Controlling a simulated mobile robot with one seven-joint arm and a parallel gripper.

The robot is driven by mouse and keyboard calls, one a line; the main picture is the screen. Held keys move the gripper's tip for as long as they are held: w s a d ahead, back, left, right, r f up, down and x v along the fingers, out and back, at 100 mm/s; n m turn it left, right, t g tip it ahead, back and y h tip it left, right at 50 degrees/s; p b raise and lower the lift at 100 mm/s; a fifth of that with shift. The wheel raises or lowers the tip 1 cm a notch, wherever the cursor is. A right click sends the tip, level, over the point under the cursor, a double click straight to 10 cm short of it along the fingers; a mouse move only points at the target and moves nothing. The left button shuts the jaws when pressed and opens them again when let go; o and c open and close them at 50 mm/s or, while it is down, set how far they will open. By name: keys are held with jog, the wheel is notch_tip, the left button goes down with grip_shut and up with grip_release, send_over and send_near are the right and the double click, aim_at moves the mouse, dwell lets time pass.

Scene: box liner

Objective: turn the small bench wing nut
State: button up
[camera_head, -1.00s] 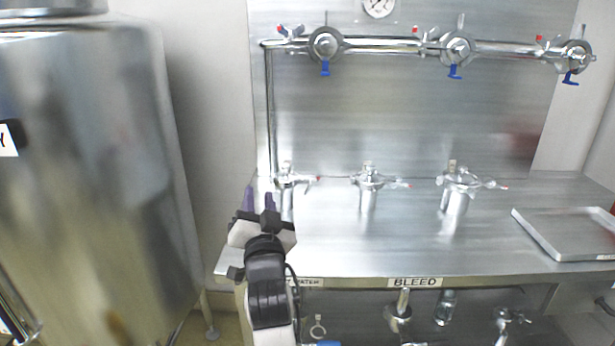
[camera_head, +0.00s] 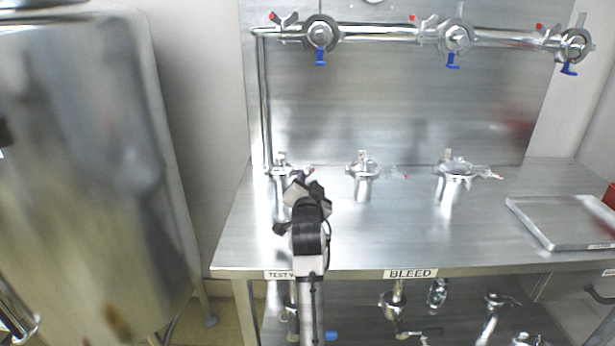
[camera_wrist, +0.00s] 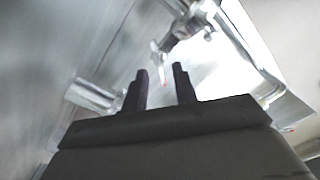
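Three metal clamped fittings stand on the steel bench: a left one (camera_head: 279,166), a middle one (camera_head: 363,170) and a larger right one (camera_head: 452,172). Red-tipped clamp arms stick out to their right. My gripper (camera_wrist: 161,78) is open and empty, its two dark fingers apart. In the head view my wrist is in front of the left fitting and hides its lower part; the fingertips are hidden there.
A pipe (camera_head: 385,34) with several blue-handled valves runs along the back panel. A shallow metal tray (camera_head: 565,220) lies at the bench's right. A large steel vessel (camera_head: 85,170) stands at the left. The bench front between middle and right is clear.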

jog(key=shift+w, duration=1.1)
grip_shut()
jog(key=m, duration=0.4)
jog(key=shift+f, duration=0.1)
jog(key=m, duration=0.5)
jog(key=shift+f+m, duration=0.1)
jog(key=shift+m, duration=0.3)
jog(key=shift+d, duration=0.1)
